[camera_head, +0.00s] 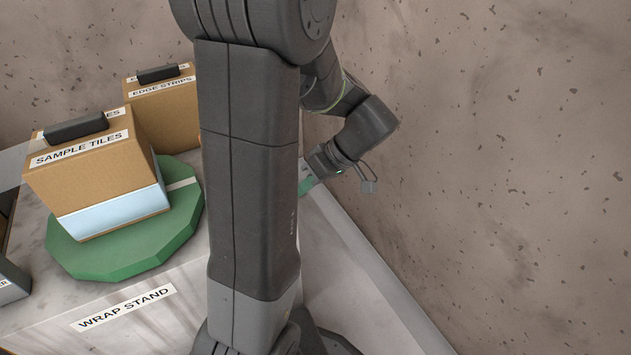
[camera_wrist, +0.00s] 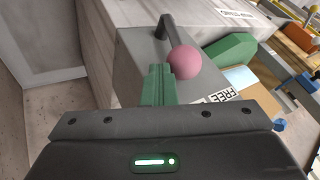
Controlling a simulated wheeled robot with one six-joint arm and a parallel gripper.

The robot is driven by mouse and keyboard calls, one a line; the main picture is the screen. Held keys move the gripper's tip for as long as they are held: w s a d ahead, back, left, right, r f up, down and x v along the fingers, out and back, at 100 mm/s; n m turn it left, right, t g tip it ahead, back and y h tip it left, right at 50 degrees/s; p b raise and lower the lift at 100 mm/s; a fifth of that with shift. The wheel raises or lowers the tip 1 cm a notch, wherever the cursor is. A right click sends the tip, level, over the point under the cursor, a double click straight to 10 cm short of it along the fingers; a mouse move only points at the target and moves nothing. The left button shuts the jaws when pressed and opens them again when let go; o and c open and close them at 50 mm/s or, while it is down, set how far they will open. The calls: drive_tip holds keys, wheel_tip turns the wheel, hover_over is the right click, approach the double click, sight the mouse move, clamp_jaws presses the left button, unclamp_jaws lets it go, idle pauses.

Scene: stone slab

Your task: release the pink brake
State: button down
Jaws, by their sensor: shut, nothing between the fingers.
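The pink brake is a lever with a pink ball knob (camera_wrist: 184,62) and a dark bar, mounted on a grey block (camera_wrist: 138,62) in the wrist view. My gripper (camera_wrist: 159,72) has green fingers that are closed together, with nothing between them. The fingertips appear just left of the pink knob and close to it; I cannot tell whether they touch. A label reading FREE (camera_wrist: 222,97) is partly visible to the right of the fingers. In the head view my gripper (camera_head: 306,180) is partly hidden behind my arm, and the brake does not show.
A green turntable (camera_head: 180,228) on the stone slab (camera_head: 55,318) carries a SAMPLE TILES box (camera_head: 85,175) with a light blue band. An EDGE STRIPS box (camera_head: 170,115) stands behind it. A WRAP STAND label (camera_head: 125,307) is at the front. A speckled wall (camera_head: 520,150) rises at right.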

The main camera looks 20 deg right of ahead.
drive_tip(key=shift+a, duration=0.2)
drive_tip(key=shift+h, duration=0.7)
drive_tip(key=shift+s+a+r, duration=0.1)
drive_tip(key=shift+a+r, duration=0.2)
drive_tip(key=shift+a, duration=0.45)
drive_tip(key=shift+s+a+r, duration=0.1)
drive_tip(key=shift+a+r, duration=0.25)
drive_tip(key=shift+a, duration=0.45)
drive_tip(key=shift+s+a+r, duration=0.1)
drive_tip(key=shift+a+r, duration=0.2)
drive_tip(key=shift+a, duration=0.45)
drive_tip(key=shift+w+d, duration=0.1)
drive_tip(key=shift+w, duration=0.05)
